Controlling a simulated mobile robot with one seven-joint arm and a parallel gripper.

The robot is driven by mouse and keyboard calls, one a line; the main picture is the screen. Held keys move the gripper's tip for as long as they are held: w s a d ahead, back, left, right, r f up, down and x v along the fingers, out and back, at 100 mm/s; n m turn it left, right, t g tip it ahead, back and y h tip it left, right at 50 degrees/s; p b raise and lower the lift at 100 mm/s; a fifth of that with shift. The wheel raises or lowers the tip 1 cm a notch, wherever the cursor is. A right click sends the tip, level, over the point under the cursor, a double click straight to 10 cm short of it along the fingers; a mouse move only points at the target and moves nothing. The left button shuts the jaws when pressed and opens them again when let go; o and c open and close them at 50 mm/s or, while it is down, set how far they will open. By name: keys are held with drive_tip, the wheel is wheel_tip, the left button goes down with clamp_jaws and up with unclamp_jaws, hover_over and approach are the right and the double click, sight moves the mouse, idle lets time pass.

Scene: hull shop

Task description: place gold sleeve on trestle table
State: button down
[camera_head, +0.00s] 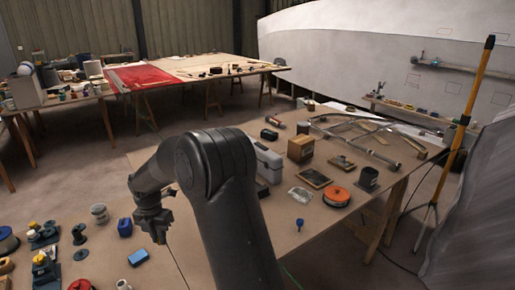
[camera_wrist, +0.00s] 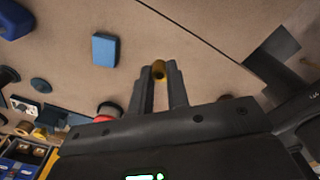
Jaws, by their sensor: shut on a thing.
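The gold sleeve (camera_wrist: 159,68) shows as a small ring-like end between my fingertips in the wrist view. My gripper (camera_wrist: 160,78) is shut on it. In the head view my gripper (camera_head: 155,230) hangs above the brown top of the near table (camera_head: 172,258), and the sleeve cannot be made out there. In the wrist view the brown tabletop (camera_wrist: 200,30) lies beyond the fingertips; I cannot tell the sleeve's height above it. Another table on wooden trestles (camera_head: 340,222) stands at the right, and a long one (camera_head: 215,68) at the back.
A blue block (camera_head: 138,257) lies near my gripper; it also shows in the wrist view (camera_wrist: 105,49). A blue container (camera_head: 125,227) and a grey spool (camera_head: 99,213) stand beyond it. The right table bears an orange reel (camera_head: 336,196) and a wooden box (camera_head: 300,148).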

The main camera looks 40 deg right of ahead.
drive_tip(key=d+m, duration=0.9)
drive_tip(key=d, duration=1.5)
hover_over(197, 235)
wheel_tip(197, 235, down, 7)
drive_tip(key=shift+f, duration=2)
drive_tip(key=shift+f, duration=0.1)
drive_tip(key=c, duration=1.4)
unclamp_jaws()
